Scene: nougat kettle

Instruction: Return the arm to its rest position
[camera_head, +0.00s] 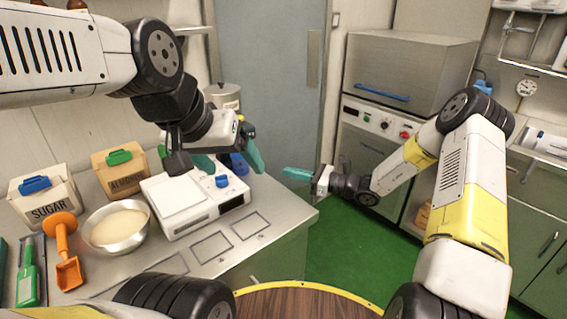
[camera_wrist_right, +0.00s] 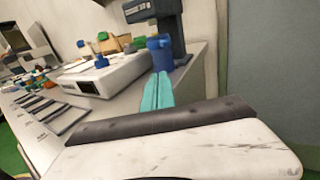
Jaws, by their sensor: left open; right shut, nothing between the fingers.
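My right arm (camera_head: 466,200) comes in from the right of the head view, bent at the elbow and reaching left above the green floor. My right gripper (camera_head: 297,173) is shut and empty, to the right of the counter's end; its teal fingertips also show pressed together in the right wrist view (camera_wrist_right: 158,92). My left arm (camera_head: 60,50) enters at the upper left.
On the counter (camera_head: 230,262) stand a sugar box (camera_head: 45,203), an almonds box (camera_head: 120,172), a metal bowl (camera_head: 117,243) of pale contents, an orange scoop (camera_head: 68,260) and a green-handled tool (camera_head: 28,285). A grey oven (camera_head: 400,75) stands behind my right arm. Green floor (camera_head: 335,240) lies open between.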

